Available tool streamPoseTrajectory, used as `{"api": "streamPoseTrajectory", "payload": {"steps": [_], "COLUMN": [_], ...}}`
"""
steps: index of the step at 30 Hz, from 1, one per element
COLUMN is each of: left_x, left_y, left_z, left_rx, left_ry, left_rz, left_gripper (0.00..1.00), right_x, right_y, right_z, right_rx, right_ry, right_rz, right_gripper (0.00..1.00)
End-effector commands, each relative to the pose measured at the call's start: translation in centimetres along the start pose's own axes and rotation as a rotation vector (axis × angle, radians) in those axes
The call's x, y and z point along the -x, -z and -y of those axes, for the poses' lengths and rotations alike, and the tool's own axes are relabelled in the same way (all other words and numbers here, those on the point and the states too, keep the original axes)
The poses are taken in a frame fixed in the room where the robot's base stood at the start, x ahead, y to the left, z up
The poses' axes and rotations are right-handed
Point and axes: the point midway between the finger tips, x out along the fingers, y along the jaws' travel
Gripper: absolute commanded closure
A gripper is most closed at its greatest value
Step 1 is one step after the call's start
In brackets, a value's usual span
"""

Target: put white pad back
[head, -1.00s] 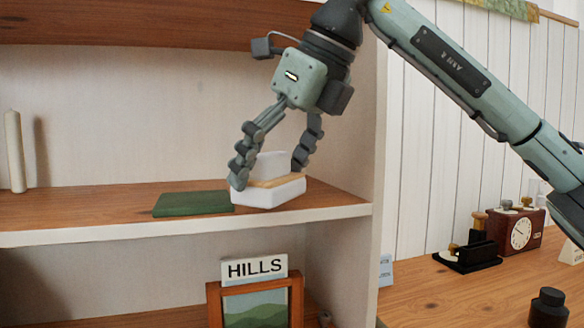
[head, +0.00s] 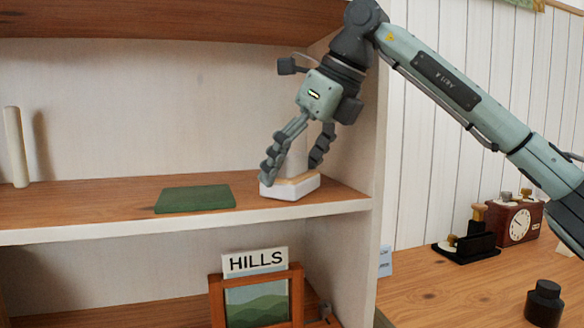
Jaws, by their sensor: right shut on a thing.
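My right gripper (head: 292,173) comes down from above, with one finger on each side, shut on the white pad. The pad is on or very close to the shelf board; I cannot tell which. A flat dark green pad (head: 195,199) lies on the shelf to its left, apart from it. My left gripper is not in view.
The shelf's right side wall (head: 352,150) stands close to the gripper. A cream candle-like cylinder (head: 16,147) stands far left. Below is a framed picture (head: 257,305) with a HILLS sign (head: 255,261). A clock (head: 514,228) and a black jar (head: 544,303) stand on the right desk.

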Motion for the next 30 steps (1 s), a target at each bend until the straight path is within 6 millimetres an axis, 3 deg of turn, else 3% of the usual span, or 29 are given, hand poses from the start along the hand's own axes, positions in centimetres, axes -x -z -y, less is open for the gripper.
{"api": "streamPoseTrajectory", "payload": {"steps": [2, 3, 6, 18, 30], "left_x": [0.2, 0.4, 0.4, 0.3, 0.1], "left_y": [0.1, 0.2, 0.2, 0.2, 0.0], "left_z": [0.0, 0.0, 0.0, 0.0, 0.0], "left_rx": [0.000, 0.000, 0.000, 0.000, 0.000], "left_ry": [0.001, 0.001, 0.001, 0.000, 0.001], "left_rz": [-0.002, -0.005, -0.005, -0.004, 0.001], "left_gripper": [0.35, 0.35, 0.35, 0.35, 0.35], "right_x": [-0.3, -0.2, -0.2, 0.4, 6.6], "right_y": [0.2, 0.1, 0.1, -0.1, -0.1], "right_z": [0.0, 0.0, 0.0, 0.0, 0.0], "right_rx": [0.000, 0.000, 0.000, 0.000, -0.001], "right_ry": [0.000, 0.000, 0.000, 0.001, 0.001], "right_rz": [0.000, 0.000, 0.000, 0.001, 0.002], "right_gripper": [0.36, 0.09, 0.00, 0.00, 0.00]}}
